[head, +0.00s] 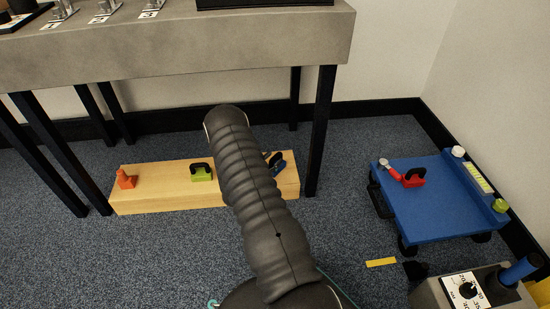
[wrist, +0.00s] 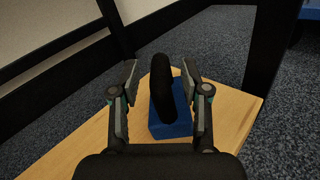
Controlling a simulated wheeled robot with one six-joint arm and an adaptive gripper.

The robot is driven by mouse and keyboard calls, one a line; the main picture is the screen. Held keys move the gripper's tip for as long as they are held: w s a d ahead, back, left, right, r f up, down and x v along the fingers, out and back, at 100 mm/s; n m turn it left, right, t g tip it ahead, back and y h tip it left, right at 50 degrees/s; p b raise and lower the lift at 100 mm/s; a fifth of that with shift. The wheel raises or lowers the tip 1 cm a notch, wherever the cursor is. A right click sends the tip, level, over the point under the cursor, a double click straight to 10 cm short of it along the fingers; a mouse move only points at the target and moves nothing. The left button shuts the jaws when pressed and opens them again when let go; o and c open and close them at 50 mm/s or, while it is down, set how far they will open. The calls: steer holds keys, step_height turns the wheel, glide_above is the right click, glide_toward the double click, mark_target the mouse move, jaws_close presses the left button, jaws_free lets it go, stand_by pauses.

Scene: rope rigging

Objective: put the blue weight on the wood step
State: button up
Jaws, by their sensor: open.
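The blue weight (head: 280,171) has a black handle and sits on the right end of the wood step (head: 245,197). In the head view my arm hides part of it. In the wrist view the blue weight (wrist: 172,122) rests on the wood step (wrist: 234,114), with its handle standing up between the two fingers. My gripper (wrist: 164,82) is open around the handle, with a gap visible on each side.
A green weight (head: 201,173) and an orange weight (head: 125,179) also stand on the wood step. A grey table (head: 180,50) stands over it on black legs. A blue cart (head: 440,205) at right carries a red weight (head: 413,178). Carpet lies between.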

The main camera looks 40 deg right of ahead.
steer(key=v, duration=0.9)
steer(key=shift+a+p, duration=0.35)
steer(key=shift+a+r, duration=0.15)
steer(key=shift+r, duration=0.05)
steer(key=s+a+r+m+g+y, duration=0.1)
steer(key=s+r+m+g+y, duration=0.2)
steer(key=r, duration=0.5)
steer(key=s+a+r+m+g, duration=0.1)
steer(key=s+r+m+g, duration=0.2)
steer(key=r, duration=0.5)
steer(key=s+a+r+m+g+y, duration=0.1)
steer(key=s+r+m+g+y, duration=0.15)
steer(key=r+m, duration=0.4)
steer(key=s+a+r+m+t+y, duration=0.3)
steer(key=s+a+r+t+y, duration=0.2)
steer(key=s+a+r, duration=0.3)
steer(key=s+a+r+m+t+y, duration=0.3)
steer(key=s+a+r+y, duration=0.4)
steer(key=a, duration=0.7)
steer(key=s+r+t, duration=0.1)
steer(key=s+r, duration=0.1)
steer(key=s, duration=0.1)
steer(key=shift+s+r+t, duration=0.3)
steer(key=shift+s+t, duration=0.05)
steer(key=shift+c, duration=0.4)
steer(key=shift+d, duration=0.15)
